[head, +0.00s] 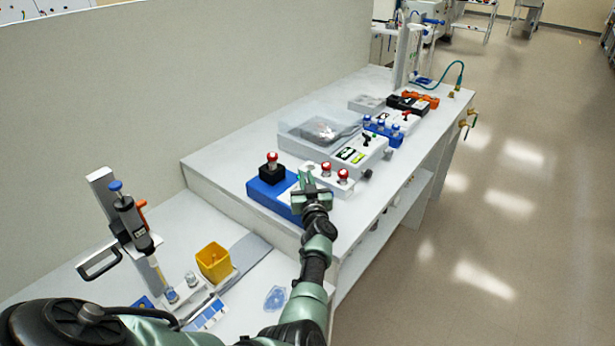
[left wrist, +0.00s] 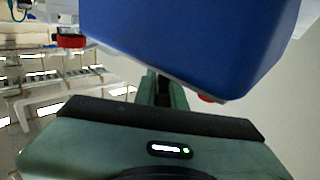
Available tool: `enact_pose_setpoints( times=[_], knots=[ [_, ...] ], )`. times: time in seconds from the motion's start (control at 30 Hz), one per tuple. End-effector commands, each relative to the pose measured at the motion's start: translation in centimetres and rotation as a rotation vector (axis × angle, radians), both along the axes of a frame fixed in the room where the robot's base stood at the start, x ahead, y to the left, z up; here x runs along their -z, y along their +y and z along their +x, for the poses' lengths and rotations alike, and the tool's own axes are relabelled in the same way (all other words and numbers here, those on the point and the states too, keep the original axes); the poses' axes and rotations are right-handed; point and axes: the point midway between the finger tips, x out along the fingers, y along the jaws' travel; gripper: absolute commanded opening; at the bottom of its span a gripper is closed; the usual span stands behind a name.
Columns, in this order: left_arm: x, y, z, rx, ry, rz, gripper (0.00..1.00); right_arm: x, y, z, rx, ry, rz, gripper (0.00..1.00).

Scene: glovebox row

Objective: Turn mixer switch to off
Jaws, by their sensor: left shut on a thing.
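A blue box (head: 270,190) with a black block (head: 272,173) on top, holding a red-topped piece, stands at the near end of the raised bench; I take it for the mixer. My left gripper (head: 309,178) is at its right side, with its fingers shut. What they hold is hidden; from its place I take it for the mixer switch. I cannot tell the switch's position. In the left wrist view the blue body (left wrist: 190,35) fills the top, with the fingers (left wrist: 163,90) just below it. A small red part (left wrist: 206,98) shows by its lower edge. My right gripper is not in view.
Two red-topped pieces (head: 343,175) stand just right of my gripper. Behind are a clear-lidded device (head: 318,135) and a blue rack (head: 383,131). A pipette stand (head: 105,190) and a yellow cup (head: 214,262) are on the lower left surface. The floor at right is clear.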

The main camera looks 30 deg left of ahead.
Motion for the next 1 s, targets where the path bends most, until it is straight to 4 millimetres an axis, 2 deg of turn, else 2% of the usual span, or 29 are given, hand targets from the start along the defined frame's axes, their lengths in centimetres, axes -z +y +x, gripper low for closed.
enact_pose_setpoints(
  times=[0.17, 0.5, 0.73, 1.0],
  knots=[
    [0.3, 0.1, -0.1, -0.137, -0.002, -0.007, 0.00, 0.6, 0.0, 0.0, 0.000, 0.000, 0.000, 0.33],
    [0.5, 0.5, -0.7, -0.354, -0.002, -0.004, 0.00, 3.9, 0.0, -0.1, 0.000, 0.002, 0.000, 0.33],
    [0.3, 0.7, -0.9, -0.428, 0.001, -0.002, 0.00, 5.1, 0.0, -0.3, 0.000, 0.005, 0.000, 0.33],
    [0.2, 0.7, -1.1, -0.449, 0.001, -0.001, 0.00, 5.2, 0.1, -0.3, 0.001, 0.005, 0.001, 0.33]
  ],
)
